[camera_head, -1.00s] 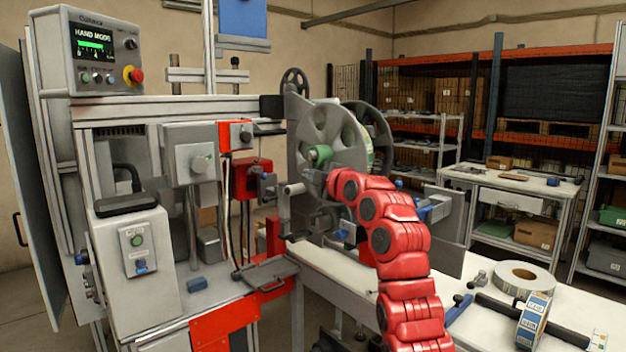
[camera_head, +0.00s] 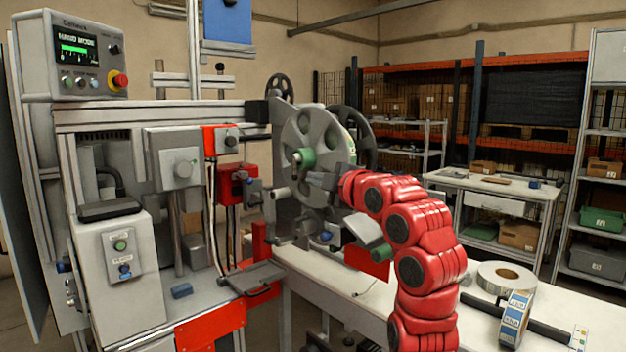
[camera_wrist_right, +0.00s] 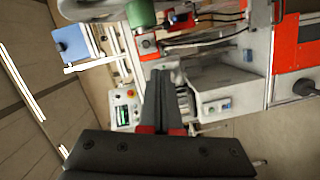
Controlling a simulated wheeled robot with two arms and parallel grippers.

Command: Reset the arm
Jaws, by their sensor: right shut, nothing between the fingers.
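My right arm, red and segmented, rises from the bottom right in the head view and bends left toward the machine. My right gripper (camera_head: 322,179) is at its end, in front of the large grey reel (camera_head: 318,135) and just below and right of the green hub (camera_head: 304,160). In the right wrist view, the dark fingers (camera_wrist_right: 161,88) lie together with nothing between them. The green hub shows at the top of that view (camera_wrist_right: 141,13). My left gripper is not in view.
The machine with its control panel (camera_head: 76,58) fills the left. A white table (camera_head: 330,290) runs under my right arm, holding a label roll (camera_head: 505,275) and a blue-and-white roll (camera_head: 515,318). A workbench (camera_head: 492,186) and shelves stand behind.

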